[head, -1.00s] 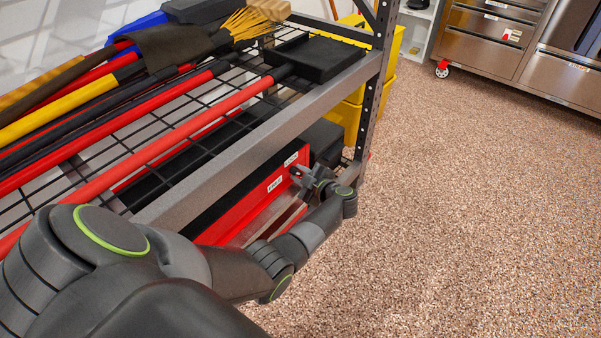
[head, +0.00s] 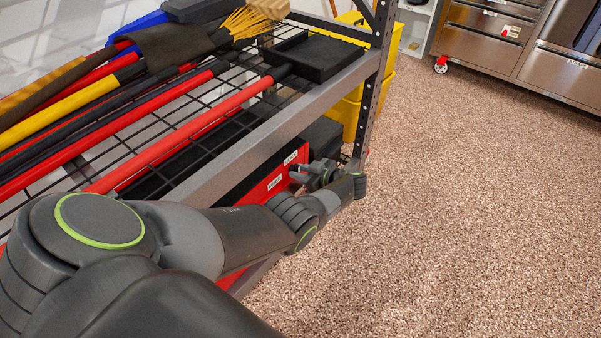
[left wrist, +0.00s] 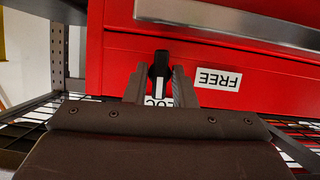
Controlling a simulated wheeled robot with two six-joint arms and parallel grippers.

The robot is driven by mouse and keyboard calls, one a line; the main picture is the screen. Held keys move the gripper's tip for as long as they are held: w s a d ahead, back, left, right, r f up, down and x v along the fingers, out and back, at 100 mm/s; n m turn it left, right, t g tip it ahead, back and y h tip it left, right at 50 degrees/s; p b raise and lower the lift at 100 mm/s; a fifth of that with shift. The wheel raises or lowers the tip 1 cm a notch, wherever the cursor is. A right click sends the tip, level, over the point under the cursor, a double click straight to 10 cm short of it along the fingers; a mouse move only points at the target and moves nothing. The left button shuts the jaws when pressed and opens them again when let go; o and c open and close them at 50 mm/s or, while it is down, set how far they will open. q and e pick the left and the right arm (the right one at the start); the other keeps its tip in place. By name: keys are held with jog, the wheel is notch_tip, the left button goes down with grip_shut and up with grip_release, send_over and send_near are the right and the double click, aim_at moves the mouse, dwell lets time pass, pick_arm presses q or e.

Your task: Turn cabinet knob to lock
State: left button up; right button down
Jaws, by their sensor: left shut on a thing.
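The red cabinet (head: 262,190) sits under the wire shelf in the head view, and its red front (left wrist: 120,60) fills the top of the left wrist view. The black knob (left wrist: 161,62) stands out from that front, its narrow handle pointing down the picture. A white FREE label (left wrist: 218,79) lies right of the knob, upside down. The lock label (left wrist: 158,101) shows partly between my fingers. My left gripper (head: 305,172) is at the cabinet front, and in the wrist view its fingers (left wrist: 158,86) are shut on the knob from both sides. My right gripper is out of view.
The grey shelf beam (head: 290,120) runs just above my left arm, and a dark upright post (head: 368,105) stands beyond the gripper. Long-handled tools (head: 170,145) lie on the wire shelf. The speckled floor (head: 450,210) at right is clear.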

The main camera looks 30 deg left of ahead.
pick_arm(q)
jog(key=shift+f, duration=0.1)
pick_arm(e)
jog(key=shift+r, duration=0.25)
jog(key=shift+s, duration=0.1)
pick_arm(q)
jog(key=o, duration=0.7)
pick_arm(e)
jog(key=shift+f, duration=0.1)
pick_arm(q)
jog(key=shift+o, duration=0.2)
jog(key=shift+d, duration=0.15)
